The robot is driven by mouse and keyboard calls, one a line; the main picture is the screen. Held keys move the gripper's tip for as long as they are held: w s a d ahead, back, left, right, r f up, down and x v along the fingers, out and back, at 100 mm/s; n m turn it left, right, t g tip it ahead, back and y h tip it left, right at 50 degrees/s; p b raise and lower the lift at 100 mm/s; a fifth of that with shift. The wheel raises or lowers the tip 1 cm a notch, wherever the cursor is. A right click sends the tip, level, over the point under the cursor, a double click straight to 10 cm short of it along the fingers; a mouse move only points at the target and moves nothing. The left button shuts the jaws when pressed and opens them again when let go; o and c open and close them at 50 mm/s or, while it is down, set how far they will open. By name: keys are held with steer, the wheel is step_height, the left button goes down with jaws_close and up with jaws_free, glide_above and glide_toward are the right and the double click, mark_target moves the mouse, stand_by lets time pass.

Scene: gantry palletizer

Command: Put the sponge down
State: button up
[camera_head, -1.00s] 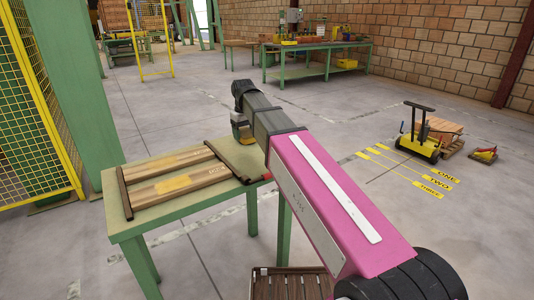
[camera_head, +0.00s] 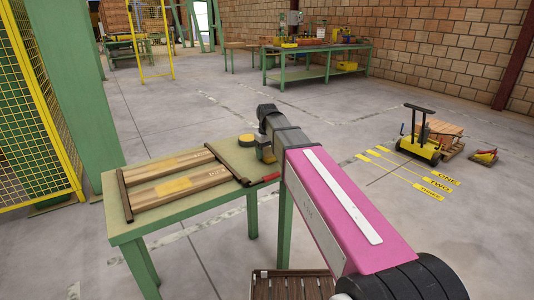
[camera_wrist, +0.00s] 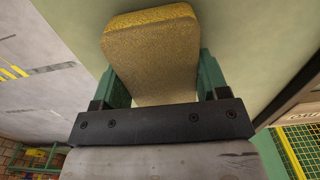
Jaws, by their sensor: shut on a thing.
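A yellow sponge (camera_wrist: 150,58) is between the green fingers of my gripper (camera_wrist: 158,88) in the wrist view, and the gripper is shut on it. Its far end sticks out past the fingers. In the head view my gripper (camera_head: 266,152) is over the right end of the green table (camera_head: 155,228), and the sponge there is mostly hidden by my arm. The pale table top fills much of the wrist view behind the sponge. I cannot tell whether the sponge touches it.
A wooden frame with planks (camera_head: 174,180) covers the left of the table. A round dark-and-yellow thing (camera_head: 246,140) sits at the back right, and a red thing (camera_head: 271,178) at the right edge. The table top between frame and gripper is bare.

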mark_target(267, 151)
steer(key=shift+f, duration=0.2)
steer(key=o, duration=0.8)
step_height(267, 151, up, 12)
steer(key=shift+r, duration=0.1)
stand_by(0.5)
